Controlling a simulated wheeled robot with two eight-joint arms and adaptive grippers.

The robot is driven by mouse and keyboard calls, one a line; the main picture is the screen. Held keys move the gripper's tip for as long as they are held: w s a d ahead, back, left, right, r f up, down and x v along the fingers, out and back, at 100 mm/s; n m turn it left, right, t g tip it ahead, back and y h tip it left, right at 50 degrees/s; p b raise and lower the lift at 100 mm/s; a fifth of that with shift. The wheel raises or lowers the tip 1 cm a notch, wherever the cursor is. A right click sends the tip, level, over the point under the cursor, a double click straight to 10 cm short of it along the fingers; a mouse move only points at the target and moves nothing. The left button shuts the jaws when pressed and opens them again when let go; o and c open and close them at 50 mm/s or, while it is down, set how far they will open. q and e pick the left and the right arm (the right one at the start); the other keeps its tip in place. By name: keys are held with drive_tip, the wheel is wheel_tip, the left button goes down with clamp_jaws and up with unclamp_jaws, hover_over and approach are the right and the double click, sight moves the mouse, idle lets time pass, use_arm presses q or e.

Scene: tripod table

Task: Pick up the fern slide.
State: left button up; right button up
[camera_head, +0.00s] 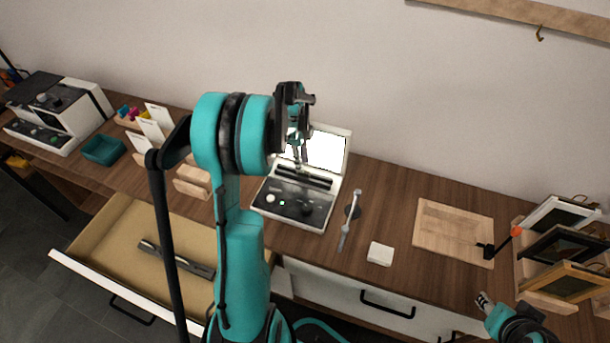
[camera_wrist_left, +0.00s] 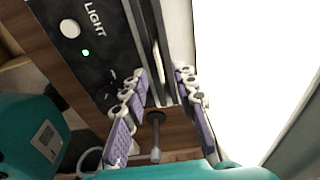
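I cannot make out a fern slide for certain in either view. My left gripper (camera_head: 299,153) points down over the light box (camera_head: 290,203), which has a lit white screen and dark slots. In the left wrist view, the left gripper (camera_wrist_left: 162,78) has its purple pads apart on both sides of a narrow slot strip, with nothing clearly held. The lit screen (camera_wrist_left: 250,60) fills the right of that view, and the "LIGHT" panel (camera_wrist_left: 85,50) is at upper left. My right gripper (camera_head: 484,299) is small at lower right, above the table's front edge; its opening is unclear.
A long wooden table (camera_head: 385,205) holds a wooden board (camera_head: 453,228), a white block (camera_head: 380,253) and a metal tool (camera_head: 348,222). Framed pictures (camera_head: 566,243) stand in a rack at right. At left are white cards (camera_head: 152,130), a teal tray (camera_head: 103,149) and an open drawer (camera_head: 120,250).

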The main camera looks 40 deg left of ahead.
use_arm(q)
wheel_tip(320, 180, down, 3)
drive_tip(key=shift+d+f+b, duration=0.15)
drive_tip(key=shift+f+b, duration=0.05)
drive_tip(key=shift+b, duration=0.35)
clamp_jaws()
drive_tip(key=shift+r, duration=0.1)
drive_tip(key=shift+r, duration=0.1)
